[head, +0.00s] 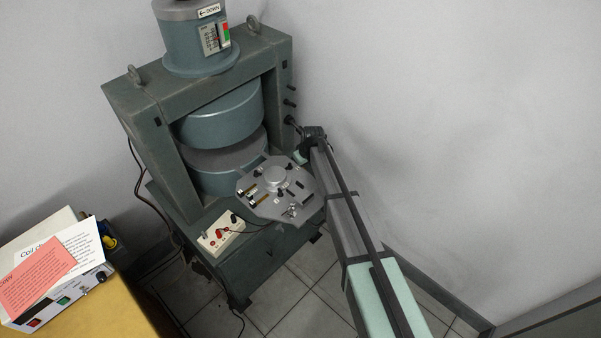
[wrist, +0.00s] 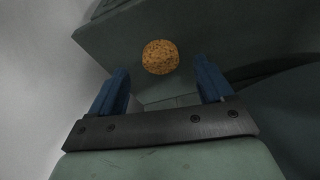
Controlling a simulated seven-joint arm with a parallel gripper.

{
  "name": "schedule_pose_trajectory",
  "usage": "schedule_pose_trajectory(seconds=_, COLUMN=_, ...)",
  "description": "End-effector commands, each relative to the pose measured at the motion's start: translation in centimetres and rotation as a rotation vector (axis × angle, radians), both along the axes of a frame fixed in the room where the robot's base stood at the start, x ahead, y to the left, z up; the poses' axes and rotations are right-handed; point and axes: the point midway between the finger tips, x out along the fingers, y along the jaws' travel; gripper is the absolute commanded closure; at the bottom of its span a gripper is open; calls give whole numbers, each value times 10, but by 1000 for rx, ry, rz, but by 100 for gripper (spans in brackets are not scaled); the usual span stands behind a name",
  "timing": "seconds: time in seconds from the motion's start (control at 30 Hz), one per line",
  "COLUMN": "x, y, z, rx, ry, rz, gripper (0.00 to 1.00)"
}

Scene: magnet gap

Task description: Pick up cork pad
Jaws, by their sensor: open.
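The cork pad (wrist: 160,57) is a round, speckled brown disc in the wrist view, near the top middle. It lies against a dark green-grey surface of the machine. My gripper (wrist: 163,82) is open, with its two blue fingers apart. The pad shows between and beyond the fingertips, and nothing is held. In the head view my gripper (head: 303,152) is small, at the right side of the machine, partly hidden by my own arm. I cannot make out the cork pad in the head view.
The green magnet frame (head: 190,180) stands around two round poles. A grey plate with small parts (head: 270,207) juts out in front, near my arm. A yellow table (head: 100,310) is at lower left. A wall is close on the right.

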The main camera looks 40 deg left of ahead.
Motion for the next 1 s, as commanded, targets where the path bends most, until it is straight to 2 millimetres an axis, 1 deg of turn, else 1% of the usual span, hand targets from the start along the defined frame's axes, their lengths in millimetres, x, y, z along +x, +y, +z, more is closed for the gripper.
schedule_pose_trajectory(seconds=0.03, x=0, y=3, z=-8, rx=-1, ry=1, rz=0, gripper=20)
schedule_pose_trajectory(seconds=0.1, x=1, y=6, z=-17, rx=-1, ry=0, rz=0, gripper=20)
schedule_pose_trajectory(seconds=0.2, x=1, y=8, z=-25, rx=0, ry=0, rz=0, gripper=20)
schedule_pose_trajectory(seconds=0.43, x=1, y=8, z=-27, rx=0, ry=0, rz=0, gripper=20)
schedule_pose_trajectory(seconds=0.47, x=1, y=8, z=-27, rx=0, ry=0, rz=0, gripper=22)
schedule_pose_trajectory(seconds=1.0, x=1, y=7, z=-26, rx=0, ry=0, rz=0, gripper=73)
